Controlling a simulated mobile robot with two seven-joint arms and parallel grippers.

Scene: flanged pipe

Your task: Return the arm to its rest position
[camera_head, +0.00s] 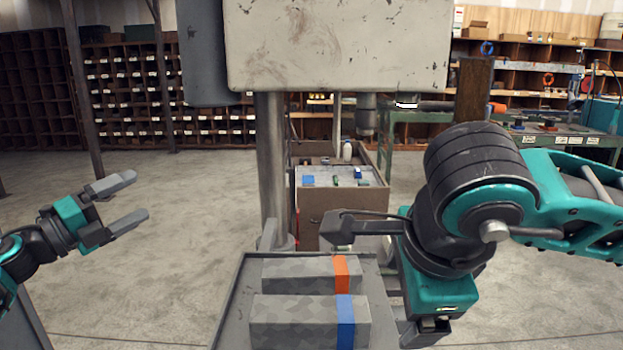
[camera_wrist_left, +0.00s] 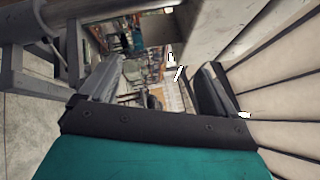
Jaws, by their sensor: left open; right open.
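My left gripper (camera_head: 130,207) is at the left in the head view, over bare floor, with its two fingers apart and nothing between them. Its fingers also show spread and empty in the left wrist view (camera_wrist_left: 160,90). My right arm comes in from the right in the head view. Its gripper (camera_head: 345,228) is above the far right part of the tray, and part of it is hidden behind the wrist. No object shows in its grasp.
A grey tray (camera_head: 232,300) at the bottom centre holds a grey block with an orange band (camera_head: 300,272) and one with a blue band (camera_head: 300,318). A machine with a post (camera_head: 270,170) stands behind. A box (camera_head: 340,205) stands beyond. Floor at the left is clear.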

